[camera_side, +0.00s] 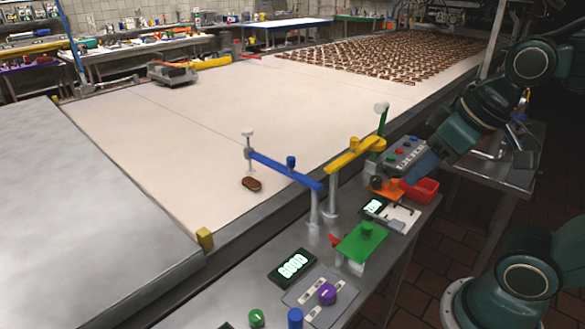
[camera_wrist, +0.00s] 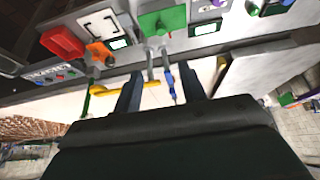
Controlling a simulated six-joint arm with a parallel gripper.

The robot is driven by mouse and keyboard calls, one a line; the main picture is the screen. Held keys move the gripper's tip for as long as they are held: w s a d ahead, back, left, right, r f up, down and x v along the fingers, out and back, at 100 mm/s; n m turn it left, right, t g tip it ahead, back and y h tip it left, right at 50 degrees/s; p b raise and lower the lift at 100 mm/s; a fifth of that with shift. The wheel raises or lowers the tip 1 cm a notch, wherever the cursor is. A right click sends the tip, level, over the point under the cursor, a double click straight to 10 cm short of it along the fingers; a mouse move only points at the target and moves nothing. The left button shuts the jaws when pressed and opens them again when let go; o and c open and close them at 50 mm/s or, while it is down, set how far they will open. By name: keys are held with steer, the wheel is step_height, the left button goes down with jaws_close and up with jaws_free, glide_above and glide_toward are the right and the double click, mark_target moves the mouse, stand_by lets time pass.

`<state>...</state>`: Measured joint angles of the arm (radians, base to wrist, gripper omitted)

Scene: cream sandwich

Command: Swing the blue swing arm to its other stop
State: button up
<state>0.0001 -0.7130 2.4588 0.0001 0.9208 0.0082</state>
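The blue swing arm (camera_side: 270,166) is a flat bar on a grey post and reaches left over the pale belt. A blue knob (camera_side: 291,162) stands on it, and a white-topped pin is at its far end. In the wrist view the blue swing arm (camera_wrist: 170,86) shows between my fingers, farther off. My gripper (camera_side: 416,170) is to the right of the blue arm in the side view, apart from it. In the wrist view my gripper (camera_wrist: 160,72) has its two fingers spread with nothing held. Its fingertips are partly hidden in the side view.
A yellow swing arm (camera_side: 352,154) with a green end piece lies between my gripper and the blue arm. A brown biscuit (camera_side: 251,184) lies on the belt. A green plate (camera_side: 361,242), a red bin (camera_side: 420,190) and a counter display (camera_side: 292,267) stand along the front.

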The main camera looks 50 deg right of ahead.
steer(key=w+r+g, duration=0.1)
steer(key=w+r, duration=0.4)
steer(key=w, duration=0.2)
steer(key=m+g, duration=0.3)
steer(key=g, duration=0.1)
glide_above(291, 158)
steer(key=shift+f, duration=0.1)
step_height(291, 158, down, 14)
steer(key=shift+r, duration=0.15)
stand_by(0.5)
jaws_close()
